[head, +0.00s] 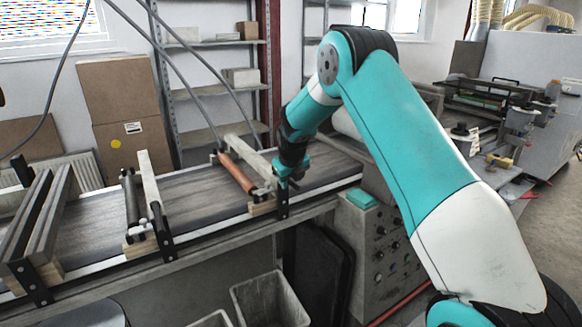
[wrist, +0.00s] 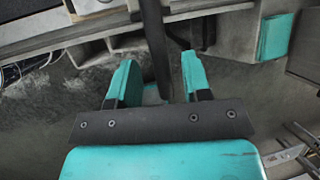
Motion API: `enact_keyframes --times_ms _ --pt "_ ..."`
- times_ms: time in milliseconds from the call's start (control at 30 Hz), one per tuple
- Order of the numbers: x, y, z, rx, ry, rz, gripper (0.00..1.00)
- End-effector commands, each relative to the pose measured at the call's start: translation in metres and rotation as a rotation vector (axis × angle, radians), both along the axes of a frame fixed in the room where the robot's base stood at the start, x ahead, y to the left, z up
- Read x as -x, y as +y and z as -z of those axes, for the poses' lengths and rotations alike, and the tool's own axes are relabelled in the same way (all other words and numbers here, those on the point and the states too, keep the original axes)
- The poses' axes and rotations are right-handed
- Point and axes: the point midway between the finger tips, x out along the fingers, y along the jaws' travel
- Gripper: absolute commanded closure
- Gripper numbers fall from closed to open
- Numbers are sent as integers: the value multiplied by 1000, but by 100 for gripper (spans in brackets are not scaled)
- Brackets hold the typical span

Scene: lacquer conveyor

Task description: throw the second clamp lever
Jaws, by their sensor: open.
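In the head view, dark upright bars that look like clamp levers stand along the conveyor's front edge: one at the left frame (head: 33,284), one at the black roller (head: 161,232), one at the copper-coloured roller (head: 282,205). My gripper (head: 291,181) is at the top of the rightmost bar. In the wrist view, my gripper (wrist: 158,80) is open, with a dark bar (wrist: 154,45) reaching between its two teal fingers. The fingers stand apart from the bar on both sides. Its lower end near the palm is partly hard to make out.
The conveyor belt (head: 195,190) runs across the left half of the head view. A grey control cabinet (head: 378,245) with a teal block (head: 362,198) on top stands right of my gripper. Grey bins (head: 268,303) stand on the floor below. Cardboard boxes (head: 122,90) are behind.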

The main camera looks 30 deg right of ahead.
Motion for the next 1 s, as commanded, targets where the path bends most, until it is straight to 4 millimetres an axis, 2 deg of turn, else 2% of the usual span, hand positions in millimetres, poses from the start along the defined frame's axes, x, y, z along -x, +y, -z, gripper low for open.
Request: enact_keyframes --times_ms 167,600,800,1000 --pt "10 6 -24 1 -5 -2 56" --pt "51 27 -123 1 -7 -2 56" --pt "61 33 -147 0 -3 -1 56" --pt "64 34 -154 0 -1 0 56"
